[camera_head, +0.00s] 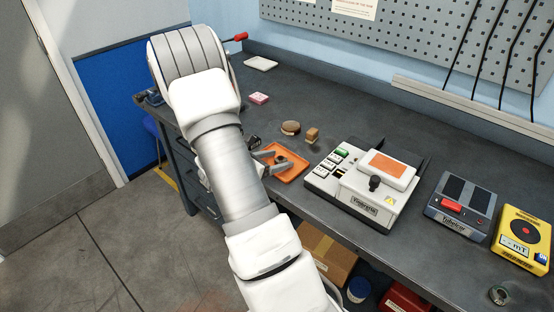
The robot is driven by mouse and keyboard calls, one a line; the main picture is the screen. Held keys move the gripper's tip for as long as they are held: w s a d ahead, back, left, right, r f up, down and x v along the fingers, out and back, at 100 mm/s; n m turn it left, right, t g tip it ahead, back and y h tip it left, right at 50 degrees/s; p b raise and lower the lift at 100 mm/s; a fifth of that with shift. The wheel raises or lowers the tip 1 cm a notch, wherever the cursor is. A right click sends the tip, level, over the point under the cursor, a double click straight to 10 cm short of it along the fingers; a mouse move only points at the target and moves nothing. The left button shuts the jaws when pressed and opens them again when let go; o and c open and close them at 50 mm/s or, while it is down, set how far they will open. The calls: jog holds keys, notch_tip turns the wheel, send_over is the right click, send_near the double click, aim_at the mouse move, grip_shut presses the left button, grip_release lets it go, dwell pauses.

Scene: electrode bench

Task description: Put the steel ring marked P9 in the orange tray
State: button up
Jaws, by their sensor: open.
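The orange tray (298,172) lies on the dark bench left of the white instrument. My gripper (278,161) is over the tray with its grey fingers apart. A small dark round piece (281,160) shows at the fingers, in or just above the tray. It may be a steel ring, but no marking is readable, and I cannot tell whether it touches the tray floor or the fingers. Another small round metallic piece (499,295) sits near the bench's front edge at the lower right; its marking cannot be read either. My arm hides part of the bench left of the tray.
A white instrument with an orange-topped lid (365,187) stands right of the tray. A grey device (461,206) and yellow meter (522,241) stand farther right. The back of the bench is mostly clear.

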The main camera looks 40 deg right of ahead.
jog(key=shift+r, duration=0.1)
jog(key=shift+a+r, duration=0.15)
jog(key=v, duration=1.1)
jog(key=s+a+r+m+t+y, duration=0.2)
jog(key=s+a+r+m+y, duration=0.4)
jog(key=a+r+m, duration=0.3)
jog(key=s+a+r+m+t+y, duration=0.3)
jog(key=s+a+r+m+y, duration=0.4)
jog(key=a, duration=0.7)
notch_tip(320, 180, up, 4)
jog(key=s+m+p, duration=0.1)
jog(key=s+m, duration=0.1)
jog(key=shift+s+f, duration=0.25)
jog(key=shift+s, duration=0.1)
jog(key=shift+a, duration=0.1)
